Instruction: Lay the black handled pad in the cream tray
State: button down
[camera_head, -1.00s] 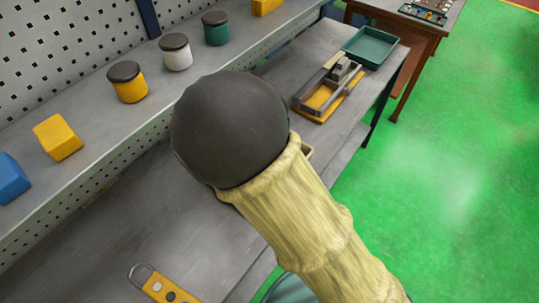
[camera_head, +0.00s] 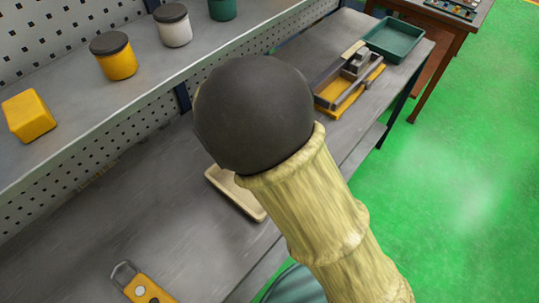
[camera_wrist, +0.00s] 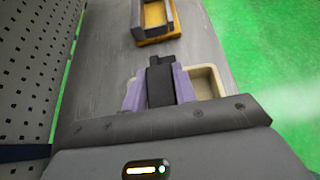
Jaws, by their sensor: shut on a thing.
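The cream tray (camera_head: 236,196) lies on the grey bench, partly hidden behind my arm in the head view. In the wrist view the cream tray (camera_wrist: 222,78) shows just right of the fingers. My gripper (camera_wrist: 158,88) has purple fingers shut on the black handled pad (camera_wrist: 160,72). The pad shows as a dark upright piece between the fingers and stands left of the tray's open part in the wrist picture. Its height above the bench cannot be told. In the head view my arm hides the gripper and pad.
A yellow fixture with grey parts (camera_head: 347,88) and a green tray (camera_head: 394,40) sit farther along the bench. A yellow tool (camera_head: 142,287) lies at the near end. A shelf with jars (camera_head: 115,55) and a yellow block (camera_head: 28,115) runs along the left. Bare bench lies left of the tray.

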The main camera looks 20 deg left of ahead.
notch_tip(320, 180, down, 6)
jog(key=shift+w+f, duration=0.1)
dwell(0.4)
jog(key=shift+f, duration=1.85)
jog(key=c, duration=1.1)
grip_release()
jog(key=shift+f, duration=0.1)
jog(key=shift+w+d, duration=0.1)
jog(key=shift+w, duration=0.05)
